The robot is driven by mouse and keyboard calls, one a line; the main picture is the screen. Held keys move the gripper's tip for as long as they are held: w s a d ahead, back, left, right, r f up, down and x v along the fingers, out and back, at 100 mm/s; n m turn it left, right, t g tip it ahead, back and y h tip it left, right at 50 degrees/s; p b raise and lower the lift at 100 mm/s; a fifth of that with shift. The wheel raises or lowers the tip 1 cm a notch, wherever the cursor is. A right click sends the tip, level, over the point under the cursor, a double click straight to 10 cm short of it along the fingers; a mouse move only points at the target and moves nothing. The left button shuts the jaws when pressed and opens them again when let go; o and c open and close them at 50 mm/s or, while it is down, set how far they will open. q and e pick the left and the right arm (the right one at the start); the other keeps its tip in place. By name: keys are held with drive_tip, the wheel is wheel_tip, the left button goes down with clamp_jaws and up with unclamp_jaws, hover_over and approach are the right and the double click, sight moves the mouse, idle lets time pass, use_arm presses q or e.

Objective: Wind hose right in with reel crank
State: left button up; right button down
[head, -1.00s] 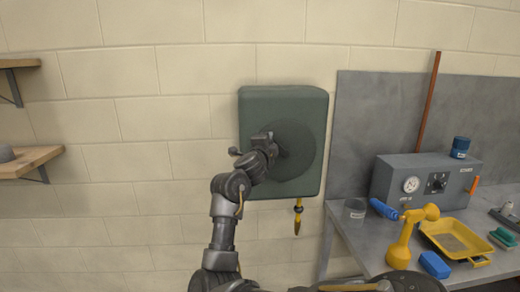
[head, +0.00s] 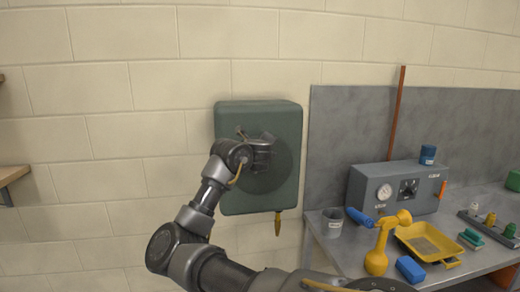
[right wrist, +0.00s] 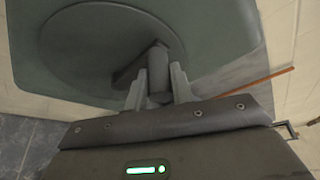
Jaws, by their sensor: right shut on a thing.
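The dark green hose reel (head: 232,185) is fixed to the block wall, with a round darker disc on its front. A yellow-brown nozzle (head: 277,227) hangs just under the reel's bottom edge; no hose shows below the case. In the right wrist view, the crank arm (right wrist: 131,73) runs across the disc to a round grey handle (right wrist: 158,60). My right gripper (right wrist: 158,88) is shut on that handle, one finger on each side. In the head view my right gripper (head: 264,152) is in front of the disc and hides most of the crank. My left gripper is out of view.
A wooden shelf (head: 12,176) is at the left. The wall between is bare.

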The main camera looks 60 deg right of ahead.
drive_tip(key=shift+s+d+r, duration=0.2)
drive_tip(key=shift+s, duration=0.05)
idle(0.3)
drive_tip(key=c, duration=1.5)
unclamp_jaws()
drive_tip(key=shift+c, duration=0.2)
drive_tip(key=o, duration=0.3)
drive_tip(key=shift+f, duration=0.15)
drive_tip(key=shift+o, duration=0.2)
drive_tip(key=shift+a, duration=0.4)
drive_tip(key=b+v, duration=0.2)
drive_tip(key=v, duration=0.8)
drive_tip(key=shift+s, duration=0.2)
drive_tip(key=shift+d, duration=0.1)
